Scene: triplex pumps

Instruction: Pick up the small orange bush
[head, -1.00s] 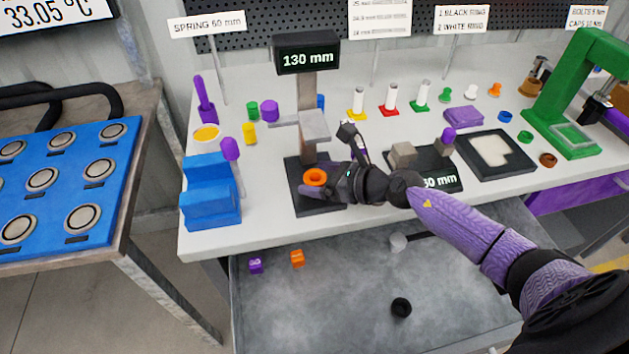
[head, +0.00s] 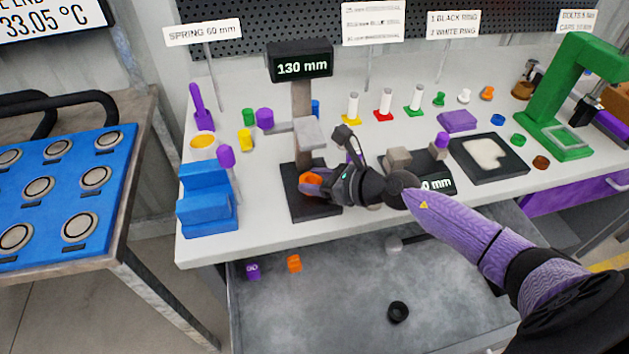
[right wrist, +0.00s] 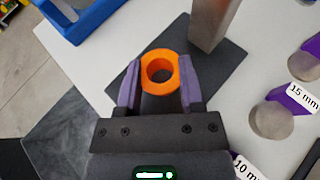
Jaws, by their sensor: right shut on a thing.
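The small orange bush (head: 318,178) is a short ring with a round hole. It is at the black base plate (head: 305,207) of the 130 mm gauge. My right gripper (head: 318,183) is around it with its arm coming from the right. In the right wrist view the bush (right wrist: 160,72) sits between the two purple fingers of my right gripper (right wrist: 160,85), which are closed on its sides. I cannot tell whether the bush touches the plate. My left gripper is not in view.
The gauge column (head: 303,95) stands right behind the bush. A blue block (head: 207,200) is to the left. A grey block (head: 398,158) and a black tray (head: 490,160) are to the right. An open grey drawer (head: 340,300) is below the table edge.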

